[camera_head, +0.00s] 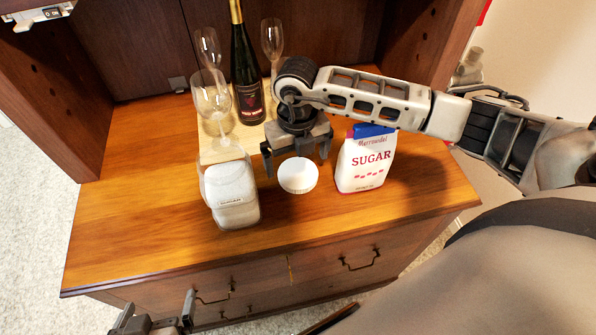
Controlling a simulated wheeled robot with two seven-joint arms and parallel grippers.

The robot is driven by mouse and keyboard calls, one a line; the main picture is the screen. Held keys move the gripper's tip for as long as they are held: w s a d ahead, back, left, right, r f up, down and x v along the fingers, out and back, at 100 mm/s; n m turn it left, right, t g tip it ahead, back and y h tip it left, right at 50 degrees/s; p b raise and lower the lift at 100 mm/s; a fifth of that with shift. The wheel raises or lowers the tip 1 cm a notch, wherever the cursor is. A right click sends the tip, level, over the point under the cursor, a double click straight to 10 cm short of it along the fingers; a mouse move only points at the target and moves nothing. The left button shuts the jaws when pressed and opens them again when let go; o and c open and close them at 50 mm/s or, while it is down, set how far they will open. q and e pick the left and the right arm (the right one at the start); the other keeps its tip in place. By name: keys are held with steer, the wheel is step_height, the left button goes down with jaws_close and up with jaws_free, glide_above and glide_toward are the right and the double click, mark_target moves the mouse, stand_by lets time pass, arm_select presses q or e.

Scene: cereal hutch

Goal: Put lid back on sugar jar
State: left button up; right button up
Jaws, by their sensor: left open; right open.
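A white round lid (298,176) lies on the wooden hutch top, near the middle. A clear jar filled with white sugar (231,191) stands to its left, with its top edge facing the camera. My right gripper (296,164) is open, pointing down just behind and above the lid, with a finger on either side; I cannot tell whether it touches the lid. My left gripper (158,318) is open and empty at the bottom left, low in front of the hutch.
A sugar bag (368,160) stands right of the lid. Behind are a dark wine bottle (246,75), several glasses (212,98) and a pale board (243,135). Side panels (45,90) bound the back. The counter's left front (130,230) is clear.

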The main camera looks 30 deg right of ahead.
mark_target(299, 174)
steer(key=f, duration=0.4)
steer(key=shift+d+f+p, duration=0.2)
steer(key=shift+f+p, duration=0.15)
steer(key=c, duration=0.9)
